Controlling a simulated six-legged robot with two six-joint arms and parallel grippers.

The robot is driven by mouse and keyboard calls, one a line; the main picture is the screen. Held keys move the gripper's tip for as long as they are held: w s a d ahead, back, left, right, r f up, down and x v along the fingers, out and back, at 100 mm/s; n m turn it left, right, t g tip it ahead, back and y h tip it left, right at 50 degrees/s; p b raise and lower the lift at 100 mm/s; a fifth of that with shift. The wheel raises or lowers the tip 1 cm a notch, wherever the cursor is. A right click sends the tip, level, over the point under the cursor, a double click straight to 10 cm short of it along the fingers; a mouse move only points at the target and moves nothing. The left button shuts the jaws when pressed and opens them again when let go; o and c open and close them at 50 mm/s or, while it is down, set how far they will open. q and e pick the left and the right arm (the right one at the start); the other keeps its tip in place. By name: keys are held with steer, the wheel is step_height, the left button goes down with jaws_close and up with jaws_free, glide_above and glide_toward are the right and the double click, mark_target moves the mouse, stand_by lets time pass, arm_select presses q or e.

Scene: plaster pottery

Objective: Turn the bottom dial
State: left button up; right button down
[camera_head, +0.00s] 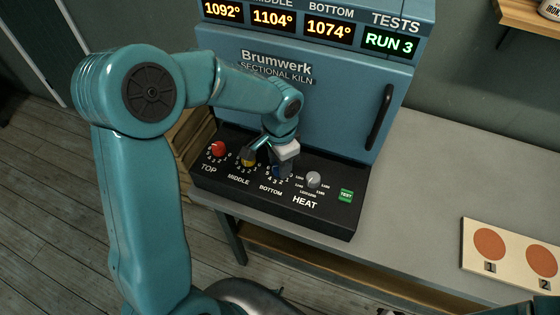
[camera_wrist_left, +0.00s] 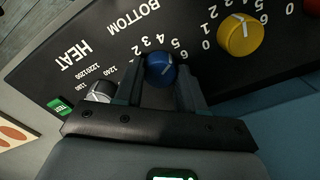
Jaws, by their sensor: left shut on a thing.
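In the head view my left gripper (camera_head: 283,166) comes down over the panel and hides most of this dial. The BOTTOM display (camera_head: 329,29) reads 1074°.
The yellow middle dial (camera_wrist_left: 240,34) is beside the blue one; the red top dial (camera_head: 217,149) is farther left. A grey heat knob (camera_head: 313,179) and green TEST button (camera_head: 346,195) lie to the right. The kiln's black handle (camera_head: 380,118) sticks out above. The grey table's right side is mostly clear.

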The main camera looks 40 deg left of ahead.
arm_select(q)
steer(key=shift+r+m, duration=0.1)
steer(key=shift+m, duration=0.2)
steer(key=o, duration=1)
steer(key=shift+o, duration=0.2)
step_height(320, 180, up, 16)
steer(key=shift+r, duration=0.15)
steer(key=shift+s, duration=0.1)
